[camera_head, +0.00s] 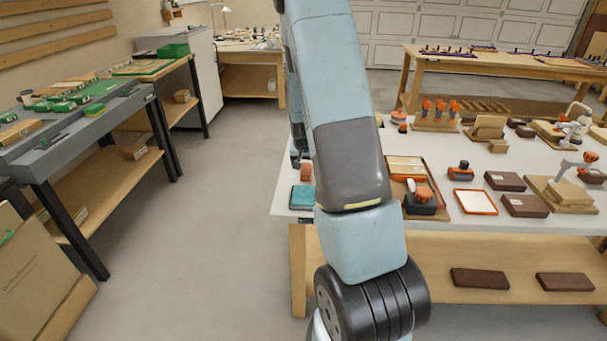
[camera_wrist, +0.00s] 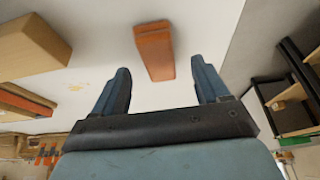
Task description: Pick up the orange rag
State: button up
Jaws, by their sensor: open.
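The orange rag (camera_wrist: 155,50) looks like a small folded oblong on the white tabletop in the wrist view. What seems to be the same rag shows as a small orange-brown patch (camera_head: 306,172) near the white bench's left edge in the head view, partly hidden by my arm. My gripper (camera_wrist: 160,68) is open, its two fingers on either side of the rag's line in the wrist view. The rag lies ahead of and between the fingertips, with nothing held. In the head view my gripper is mostly hidden behind my arm.
A teal folded item (camera_head: 302,197) lies near the bench's left edge. A wooden block (camera_wrist: 28,48) stands left in the wrist view. A tray with an orange-black tool (camera_head: 421,199) and an orange-rimmed tray (camera_head: 475,202) lie right of my arm. Floor is clear left of the bench.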

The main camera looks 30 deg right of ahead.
aim_at(306, 169)
jog(key=shift+x, duration=1.55)
jog(key=c, duration=1.1)
